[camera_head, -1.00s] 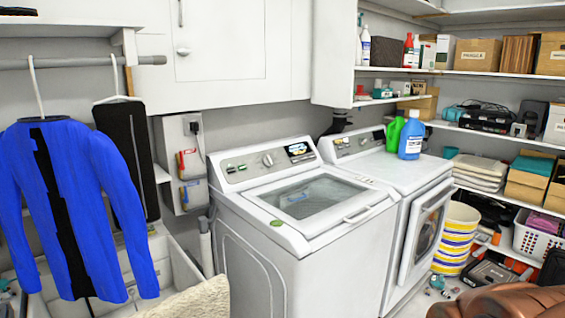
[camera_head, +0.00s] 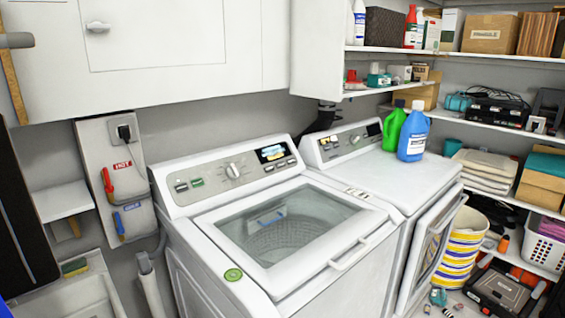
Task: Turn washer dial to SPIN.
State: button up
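The washer (camera_head: 262,285) is a white top-loader in the middle of the head view, with its glass lid closed. Its grey control panel (camera_head: 208,180) runs along the back. The washer dial (camera_head: 232,170) is a round knob near the middle of the panel, left of a small lit display (camera_head: 271,153). Its pointer and the labels around it are too small to read. A second white machine (camera_head: 390,172) with a front door stands to the right and has its own knob (camera_head: 355,139). My gripper is not in view.
A green jug (camera_head: 394,128) and a blue bottle (camera_head: 413,133) stand on the right machine. A striped basket (camera_head: 457,250) is on the floor beside it. White cabinets (camera_head: 180,40) hang above. A sink (camera_head: 75,295) is at lower left, and loaded shelves (camera_head: 470,52) are at right.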

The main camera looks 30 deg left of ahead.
aim_at(232, 171)
jog(key=u, duration=0.1)
jog(key=i, duration=0.8)
jog(key=u, duration=1)
jog(key=i, duration=0.55)
jog(key=u, duration=0.5)
